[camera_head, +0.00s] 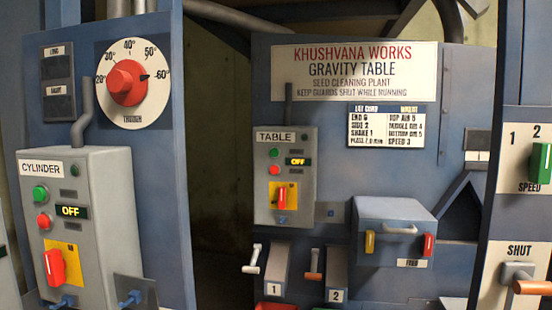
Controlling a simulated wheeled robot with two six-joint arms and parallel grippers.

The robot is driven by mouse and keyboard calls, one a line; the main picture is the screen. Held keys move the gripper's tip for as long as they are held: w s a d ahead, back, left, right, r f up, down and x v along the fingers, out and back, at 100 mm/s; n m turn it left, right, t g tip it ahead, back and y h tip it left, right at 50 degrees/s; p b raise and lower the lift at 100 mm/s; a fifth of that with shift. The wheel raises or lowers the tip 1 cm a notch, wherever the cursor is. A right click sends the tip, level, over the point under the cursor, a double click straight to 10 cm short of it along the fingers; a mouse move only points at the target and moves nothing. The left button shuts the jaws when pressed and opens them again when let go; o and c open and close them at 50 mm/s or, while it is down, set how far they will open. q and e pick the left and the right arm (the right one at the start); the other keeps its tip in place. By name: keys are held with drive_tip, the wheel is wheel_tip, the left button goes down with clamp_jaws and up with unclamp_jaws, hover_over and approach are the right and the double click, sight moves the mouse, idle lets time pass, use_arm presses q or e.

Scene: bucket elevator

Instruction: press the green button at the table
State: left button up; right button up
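The grey control box labelled TABLE (264,200) is mounted on the blue gravity table panel near the middle of the head view. Its green button (274,153) is at the upper left of the box face, above a red button (274,170). A small display beside them reads OFF (298,161). A red rotary switch on a yellow plate (283,196) sits below the buttons. Neither of my grippers shows in this view.
Another grey box labelled CYLINDER (85,220) stands nearer at the left, with its own green button (40,194) and OFF display. A red dial (127,83) is above it. At the right edge are a green SPEED switch (540,163) and a SHUT handle (530,287).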

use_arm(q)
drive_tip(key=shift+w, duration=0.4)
